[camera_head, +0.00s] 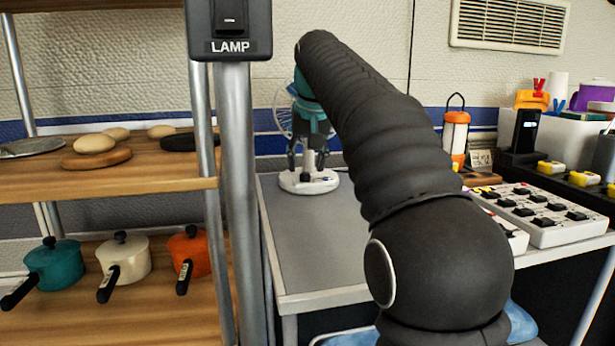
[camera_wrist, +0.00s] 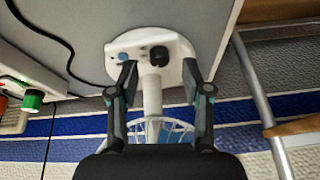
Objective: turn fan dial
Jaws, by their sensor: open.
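The fan's white base (camera_head: 309,183) stands on the grey table, in the middle of the head view. Part of its bluish wire cage (camera_head: 283,112) shows behind my gripper (camera_head: 307,163). The wrist view shows the fan base (camera_wrist: 180,44) with a black round dial (camera_wrist: 158,56) and a smaller blue knob or button (camera_wrist: 123,58). In the wrist view my gripper (camera_wrist: 159,68) is open and empty. Its two fingertips lie to either side of the dial, apart from it. How far they are above the base is hard to tell.
A metal post with a LAMP switch (camera_head: 229,28) and a wooden shelf (camera_head: 190,190) with pots stand on the left. White power strips (camera_head: 545,214) and an orange lantern (camera_head: 456,134) are on the right. The grey table front (camera_head: 305,245) is clear.

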